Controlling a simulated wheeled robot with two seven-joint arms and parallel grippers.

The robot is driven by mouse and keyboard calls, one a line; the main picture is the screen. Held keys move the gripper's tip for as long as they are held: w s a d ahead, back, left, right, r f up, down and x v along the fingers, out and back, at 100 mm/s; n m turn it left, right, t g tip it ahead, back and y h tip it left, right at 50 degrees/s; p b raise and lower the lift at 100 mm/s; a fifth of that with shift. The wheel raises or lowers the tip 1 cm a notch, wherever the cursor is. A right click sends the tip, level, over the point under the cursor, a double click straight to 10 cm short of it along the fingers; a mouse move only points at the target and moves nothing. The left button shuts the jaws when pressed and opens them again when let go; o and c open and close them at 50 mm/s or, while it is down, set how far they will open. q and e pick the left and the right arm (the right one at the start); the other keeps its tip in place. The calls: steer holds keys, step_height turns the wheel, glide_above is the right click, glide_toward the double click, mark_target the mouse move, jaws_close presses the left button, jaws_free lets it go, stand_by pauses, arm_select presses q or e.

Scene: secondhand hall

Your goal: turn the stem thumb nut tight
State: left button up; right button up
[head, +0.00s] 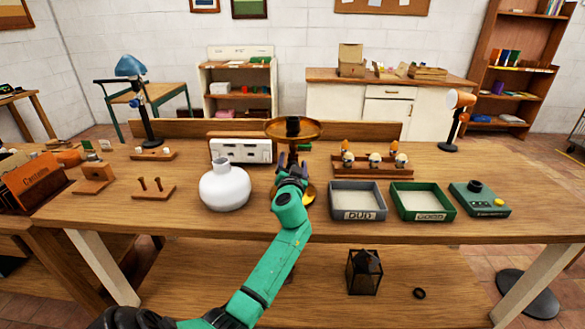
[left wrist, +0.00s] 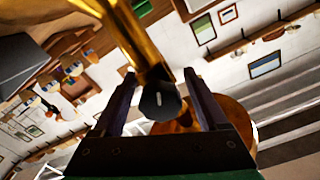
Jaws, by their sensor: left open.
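A brass stand (head: 310,130) with a round top plate rises at the middle of the table, and a black block (head: 292,126) sits on the plate. Its brass stem also shows in the left wrist view (left wrist: 141,45). The thumb nut (left wrist: 161,101) is a dark knob with a white mark at the stem. My left gripper (head: 292,163) reaches the stem below the plate. In the left wrist view its open fingers (left wrist: 158,82) stand on either side of the nut. I cannot tell whether they touch it. The gripper and arm hide the nut in the head view. My right gripper is not in view.
A white vase (head: 225,186) stands close left of my arm. A grey tray (head: 357,214), a green tray (head: 423,214) and a green box with a knob (head: 480,200) are at right. A rack of small bulbs (head: 373,166) stands behind the trays.

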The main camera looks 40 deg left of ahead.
arm_select(q)
steer(key=shift+f+n+b, duration=0.2)
steer(key=shift+n+b, duration=0.4)
steer(key=shift+b, duration=0.1)
steer(key=n+b, duration=0.3)
steer(key=shift+n, duration=0.3)
steer(key=n+b, duration=0.3)
steer(key=n, duration=0.1)
steer(key=shift+r+n+b, duration=0.1)
steer(key=shift+n+b, duration=0.3)
steer(key=shift+n, duration=0.3)
steer(key=shift+r, duration=0.1)
steer(key=c, duration=0.7)
steer(key=shift+r+m+p, duration=0.1)
steer(key=shift+m+p, duration=0.8)
steer(key=shift+m, duration=0.7)
steer(key=shift+m+p, duration=0.3)
steer(key=shift+m, duration=0.6)
